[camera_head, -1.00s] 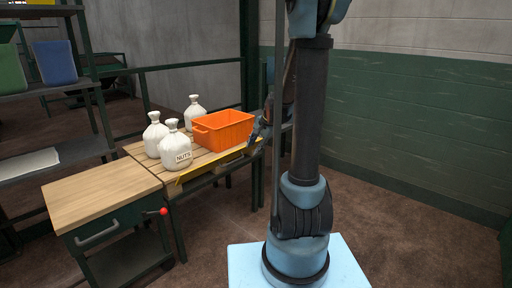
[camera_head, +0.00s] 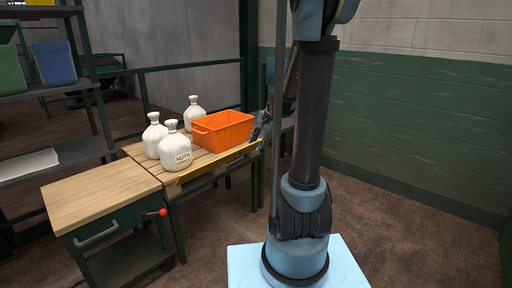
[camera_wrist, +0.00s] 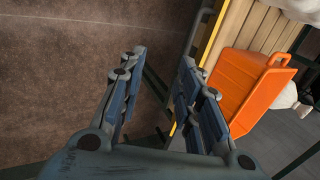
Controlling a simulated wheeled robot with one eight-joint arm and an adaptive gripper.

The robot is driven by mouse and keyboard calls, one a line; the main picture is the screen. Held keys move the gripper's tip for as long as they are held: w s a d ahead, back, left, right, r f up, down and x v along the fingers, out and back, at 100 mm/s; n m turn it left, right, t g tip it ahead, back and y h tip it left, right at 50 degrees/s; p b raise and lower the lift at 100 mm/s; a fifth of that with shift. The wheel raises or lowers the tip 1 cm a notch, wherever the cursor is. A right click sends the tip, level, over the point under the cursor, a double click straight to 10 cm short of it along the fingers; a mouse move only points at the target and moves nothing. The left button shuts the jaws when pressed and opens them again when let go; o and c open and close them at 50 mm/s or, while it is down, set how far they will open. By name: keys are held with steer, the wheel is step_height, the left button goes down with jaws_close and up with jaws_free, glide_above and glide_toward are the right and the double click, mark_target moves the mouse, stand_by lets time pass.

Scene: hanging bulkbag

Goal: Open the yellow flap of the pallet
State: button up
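The yellow flap (camera_head: 212,165) is a long narrow strip along the front edge of the slatted wooden pallet (camera_head: 202,158). In the wrist view the flap (camera_wrist: 213,38) runs down from the top and passes behind my right-hand finger. In the head view my gripper (camera_head: 257,132) is at the flap's right end, partly hidden by my arm.
An orange crate (camera_head: 222,131) and white sacks, one labelled NUTS (camera_head: 176,152), stand on the pallet. A wooden-topped cart (camera_head: 100,193) with a red knob (camera_head: 163,212) stands at its left. Shelving is at the far left. The floor in front is clear.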

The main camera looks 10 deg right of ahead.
steer(key=v, duration=0.9)
steer(key=shift+c, duration=0.2)
steer(key=shift+w, duration=0.1)
steer(key=c, duration=0.4)
steer(key=w+a+n, duration=0.2)
steer(key=w, duration=0.1)
steer(key=w+a+f+n, duration=0.1)
steer(key=w+a+n, duration=0.1)
steer(key=w+n, duration=0.1)
steer(key=w+a+f+n, duration=0.1)
steer(key=w+a+n, duration=0.1)
steer(key=w+n, duration=0.1)
steer(key=shift+w+f, duration=0.1)
steer(key=shift+w, duration=0.8)
jaws_close()
steer(key=w+a+f+n, duration=0.6)
steer(key=w+a+n, duration=0.4)
steer(key=shift+g+h, duration=0.3)
steer(key=x, duration=0.7)
steer(key=s+d+x, duration=0.1)
steer(key=x, duration=0.2)
steer(key=shift+a+f, duration=0.1)
steer(key=shift+f, duration=0.5)
steer(key=shift+s+d+f, duration=0.4)
steer(key=shift+s+f, duration=0.15)
